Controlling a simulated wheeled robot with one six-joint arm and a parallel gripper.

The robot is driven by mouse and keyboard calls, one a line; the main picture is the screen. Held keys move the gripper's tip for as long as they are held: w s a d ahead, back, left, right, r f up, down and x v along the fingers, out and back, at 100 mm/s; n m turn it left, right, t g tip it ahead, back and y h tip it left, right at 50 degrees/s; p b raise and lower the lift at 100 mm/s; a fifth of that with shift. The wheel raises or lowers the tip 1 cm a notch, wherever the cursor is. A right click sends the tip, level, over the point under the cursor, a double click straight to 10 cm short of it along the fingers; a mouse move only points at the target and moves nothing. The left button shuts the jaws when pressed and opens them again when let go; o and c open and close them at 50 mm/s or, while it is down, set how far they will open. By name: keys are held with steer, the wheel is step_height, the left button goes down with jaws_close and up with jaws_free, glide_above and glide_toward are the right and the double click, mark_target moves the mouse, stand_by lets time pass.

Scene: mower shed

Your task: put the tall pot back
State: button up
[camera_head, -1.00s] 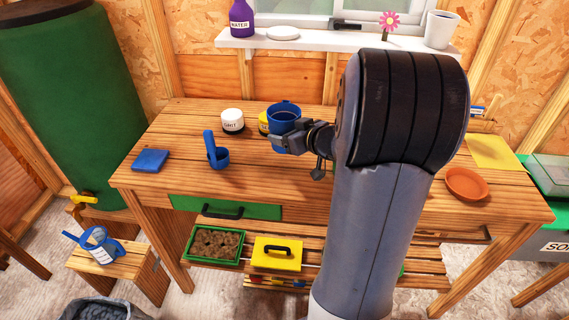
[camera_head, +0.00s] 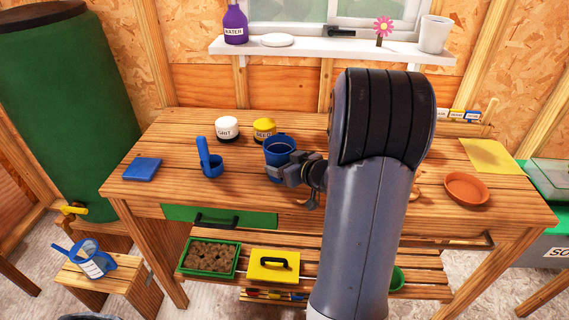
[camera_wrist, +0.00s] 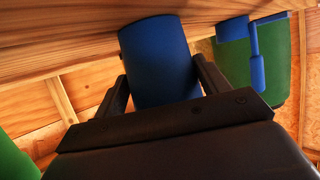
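A tall blue pot (camera_head: 279,150) stands upright between the fingers of my gripper (camera_head: 292,171), over the middle of the workbench. In the wrist view the blue pot (camera_wrist: 158,62) fills the gap between both dark fingers (camera_wrist: 160,80), which appear closed on its sides. I cannot tell whether its base touches the bench top. My forearm hides part of the bench to the right of the pot.
The wooden workbench (camera_head: 170,180) also holds a blue scoop (camera_head: 210,160), a blue pad (camera_head: 142,169), a white jar (camera_head: 227,129), a yellow jar (camera_head: 264,130) and a terracotta saucer (camera_head: 466,188). The window sill (camera_head: 330,49) holds a white pot (camera_head: 434,35).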

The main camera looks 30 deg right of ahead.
steer(key=o, duration=0.4)
steer(key=shift+o, duration=0.2)
steer(key=shift+r, duration=0.1)
steer(key=shift+s+r, duration=0.1)
steer(key=shift+r, duration=0.1)
steer(key=p+v, duration=0.2)
steer(key=v, duration=0.9)
steer(key=shift+s, duration=0.4)
steer(key=shift+r, duration=0.1)
